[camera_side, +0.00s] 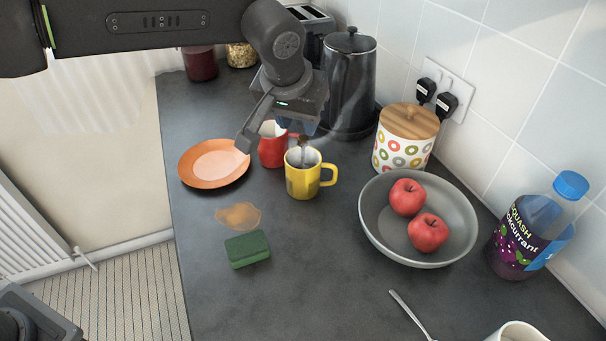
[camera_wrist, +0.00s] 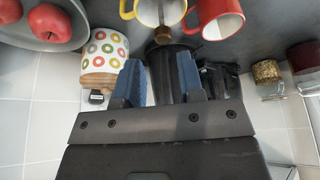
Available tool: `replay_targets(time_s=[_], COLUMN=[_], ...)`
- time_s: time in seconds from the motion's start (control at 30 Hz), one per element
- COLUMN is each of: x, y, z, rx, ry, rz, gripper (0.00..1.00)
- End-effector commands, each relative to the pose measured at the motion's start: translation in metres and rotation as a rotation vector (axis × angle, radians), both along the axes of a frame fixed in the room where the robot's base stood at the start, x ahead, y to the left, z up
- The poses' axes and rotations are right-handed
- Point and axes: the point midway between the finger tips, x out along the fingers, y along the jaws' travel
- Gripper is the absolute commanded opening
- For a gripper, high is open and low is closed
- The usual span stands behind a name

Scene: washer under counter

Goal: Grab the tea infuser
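The tea infuser (camera_side: 303,149) stands in the yellow mug (camera_side: 302,184), its thin stem rising above the rim to a brownish knob. In the wrist view, the knob (camera_wrist: 161,35) shows just beyond my fingertips, near the yellow mug (camera_wrist: 150,12). The part inside the mug is hidden. My gripper (camera_wrist: 160,72) is open, with its two blue fingers apart and nothing visibly held between them. In the side view it hangs above the yellow mug, close to the knob.
A red mug (camera_side: 272,150) stands close behind the yellow one. An orange plate (camera_side: 214,164), a green sponge (camera_side: 247,249), a bowl (camera_side: 454,250) with apples, a patterned canister (camera_side: 402,152) and a dark kettle (camera_side: 349,84) stand around.

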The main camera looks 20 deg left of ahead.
Motion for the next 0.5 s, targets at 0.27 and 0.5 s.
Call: replay_targets(time_s=[0.27, 0.5], x=[0.014, 0.019], y=[0.000, 0.002], z=[-0.035, -0.049], rx=[0.000, 0.001], ry=[0.001, 0.002], rz=[0.000, 0.000], gripper=[0.35, 0.35])
